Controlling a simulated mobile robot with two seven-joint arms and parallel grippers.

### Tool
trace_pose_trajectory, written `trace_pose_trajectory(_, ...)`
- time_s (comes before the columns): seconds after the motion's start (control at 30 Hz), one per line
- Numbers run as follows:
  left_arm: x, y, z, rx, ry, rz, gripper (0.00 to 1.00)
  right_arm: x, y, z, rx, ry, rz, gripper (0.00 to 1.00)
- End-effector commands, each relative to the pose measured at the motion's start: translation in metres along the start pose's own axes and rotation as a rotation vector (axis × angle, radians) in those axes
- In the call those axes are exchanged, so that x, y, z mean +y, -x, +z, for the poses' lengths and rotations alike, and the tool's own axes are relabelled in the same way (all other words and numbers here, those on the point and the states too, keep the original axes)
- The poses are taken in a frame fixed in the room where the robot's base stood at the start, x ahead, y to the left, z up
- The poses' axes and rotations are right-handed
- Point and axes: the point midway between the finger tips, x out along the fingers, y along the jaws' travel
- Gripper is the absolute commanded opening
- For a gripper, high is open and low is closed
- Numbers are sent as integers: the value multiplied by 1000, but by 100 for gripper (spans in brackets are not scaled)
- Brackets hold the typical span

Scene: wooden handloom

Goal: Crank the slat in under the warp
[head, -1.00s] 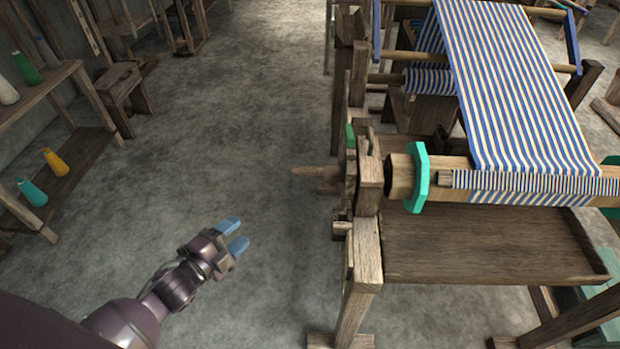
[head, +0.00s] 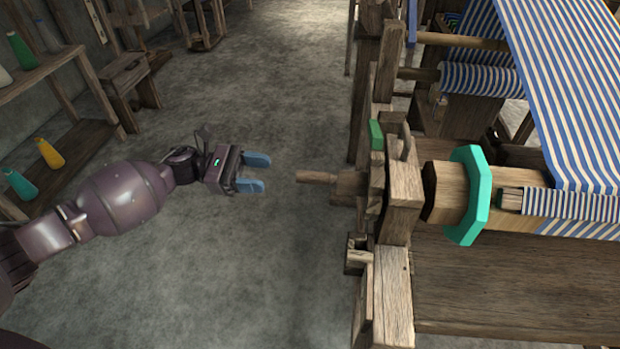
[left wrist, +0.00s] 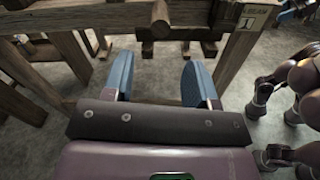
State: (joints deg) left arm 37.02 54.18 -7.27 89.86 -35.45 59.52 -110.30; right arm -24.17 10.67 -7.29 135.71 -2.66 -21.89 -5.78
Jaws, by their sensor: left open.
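The cloth beam (head: 446,192) of the loom is a thick wooden roller with a teal collar (head: 468,195). A wooden crank peg (head: 316,177) points left from the loom's side post. Its round end seems to show at the top of the left wrist view (left wrist: 160,14). The striped blue and white warp (head: 575,95) comes down onto the beam. A narrow wooden slat end (head: 510,199) shows at the warp's left edge. My left gripper (head: 266,173) is open and empty, left of the peg, with a gap between them. Its blue fingers also show in the left wrist view (left wrist: 159,65).
The loom's side post (head: 402,180) and a green block (head: 376,134) stand just beyond the peg. A wooden tray (head: 510,275) lies under the beam. A shelf with bottles (head: 50,153) is at the left. The floor between is clear.

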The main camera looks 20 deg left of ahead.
Motion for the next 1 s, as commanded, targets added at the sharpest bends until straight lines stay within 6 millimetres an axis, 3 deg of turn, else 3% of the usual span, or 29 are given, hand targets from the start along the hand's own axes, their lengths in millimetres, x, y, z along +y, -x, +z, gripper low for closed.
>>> trace_pose_trajectory(0.6,0,-90,0,-2,2,1,53,-2,0,2,1,-1,3,43)
trace_pose_trajectory(1.0,0,-105,1,-2,3,2,53,-2,-1,0,9,-6,4,43)
